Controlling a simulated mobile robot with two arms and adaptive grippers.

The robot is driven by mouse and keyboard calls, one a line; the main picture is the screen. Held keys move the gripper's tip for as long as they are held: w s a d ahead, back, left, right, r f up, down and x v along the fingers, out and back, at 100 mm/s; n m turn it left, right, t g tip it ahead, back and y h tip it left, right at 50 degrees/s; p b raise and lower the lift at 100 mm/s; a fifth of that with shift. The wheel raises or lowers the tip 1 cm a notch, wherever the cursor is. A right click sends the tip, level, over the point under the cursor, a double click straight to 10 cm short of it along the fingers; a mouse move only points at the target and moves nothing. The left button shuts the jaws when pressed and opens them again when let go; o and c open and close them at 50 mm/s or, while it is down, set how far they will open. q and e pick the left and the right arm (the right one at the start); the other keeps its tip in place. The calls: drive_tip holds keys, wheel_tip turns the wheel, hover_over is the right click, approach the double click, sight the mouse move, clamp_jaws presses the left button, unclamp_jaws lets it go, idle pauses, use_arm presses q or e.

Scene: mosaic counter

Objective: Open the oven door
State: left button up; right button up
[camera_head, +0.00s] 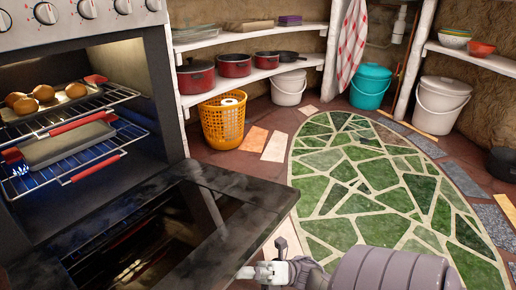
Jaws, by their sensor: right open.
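The oven (165,95) stands at the left with its inside lit. Its oven door (235,190) is swung down, lying about flat in front of the opening, with a dark glass panel in it. My right gripper (263,263) is open beside the door's right front corner, at the bottom of the view. It looks empty, and I cannot tell whether it touches the door. The door's handle is not clearly seen. My left gripper is not in view.
Inside, a tray with several brown rolls (43,93) sits on the upper rack, and a red-handled pan (70,143) on the lower one. Shelves with red pots (233,65), an orange basket (222,122) and buckets line the back.

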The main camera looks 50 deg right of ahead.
drive_tip(key=v, duration=0.9)
drive_tip(key=shift+s+d, duration=0.3)
drive_tip(key=shift+s, duration=0.1)
drive_tip(key=shift+a, duration=0.1)
drive_tip(key=shift+c, duration=0.3)
